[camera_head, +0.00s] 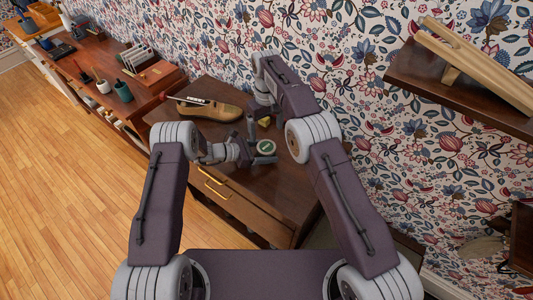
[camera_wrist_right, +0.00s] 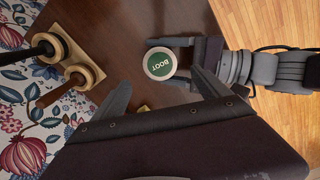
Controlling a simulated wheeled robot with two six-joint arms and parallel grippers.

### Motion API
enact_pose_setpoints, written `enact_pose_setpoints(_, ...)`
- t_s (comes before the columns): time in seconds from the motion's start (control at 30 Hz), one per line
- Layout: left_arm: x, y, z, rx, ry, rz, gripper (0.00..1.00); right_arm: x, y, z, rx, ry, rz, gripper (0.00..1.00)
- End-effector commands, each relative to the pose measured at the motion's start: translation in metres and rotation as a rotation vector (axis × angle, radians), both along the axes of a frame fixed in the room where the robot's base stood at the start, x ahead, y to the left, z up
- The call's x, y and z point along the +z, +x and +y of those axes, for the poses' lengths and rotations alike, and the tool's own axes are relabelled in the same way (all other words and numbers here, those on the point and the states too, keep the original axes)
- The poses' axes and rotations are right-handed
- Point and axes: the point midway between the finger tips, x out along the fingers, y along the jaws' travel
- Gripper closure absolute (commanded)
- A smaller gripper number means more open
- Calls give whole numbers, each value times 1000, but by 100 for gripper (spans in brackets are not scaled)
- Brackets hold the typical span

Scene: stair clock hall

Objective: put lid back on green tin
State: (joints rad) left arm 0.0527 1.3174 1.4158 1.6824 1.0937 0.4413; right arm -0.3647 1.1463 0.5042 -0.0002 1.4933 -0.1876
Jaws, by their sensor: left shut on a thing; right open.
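A round disc with a green face, a pale rim and the word BOOT (camera_wrist_right: 160,65) shows in the right wrist view. It also shows in the head view above the cabinet top. My left gripper (camera_head: 263,152) is shut around it; its fingers also show in the right wrist view. From above I cannot tell whether this is the lid alone or the tin with its lid. My right gripper (camera_wrist_right: 160,82) is open and empty, its fingers either side of the disc in that view, apparently above it. No separate lid or tin shows.
A brown shoe (camera_head: 211,110) lies on the dark wooden cabinet (camera_head: 285,190). A small yellow thing (camera_head: 264,121) lies near the right gripper. Two round wooden pieces with handles (camera_wrist_right: 82,76) stand near the wall. A shelf (camera_head: 455,90) juts out at the right.

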Motion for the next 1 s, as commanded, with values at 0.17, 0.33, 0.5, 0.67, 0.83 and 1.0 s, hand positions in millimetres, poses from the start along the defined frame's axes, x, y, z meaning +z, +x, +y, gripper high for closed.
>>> enact_pose_setpoints(0.17,0,0,0,0,-1,0,100,-11,0,0,-1,-1,3,14)
enact_pose_setpoints(0.33,0,0,0,0,-1,0,100,-41,-1,0,-2,-1,4,14)
enact_pose_setpoints(0.5,0,0,0,0,-1,0,100,-66,-1,0,-3,-1,2,14)
enact_pose_setpoints(0.67,0,0,0,0,0,0,100,-78,0,0,-3,-1,1,14)
enact_pose_setpoints(0.83,0,0,0,0,0,0,100,-81,0,0,-3,0,0,14)
enact_pose_setpoints(1.0,0,0,0,0,-1,0,100,-80,0,0,-3,0,0,23)
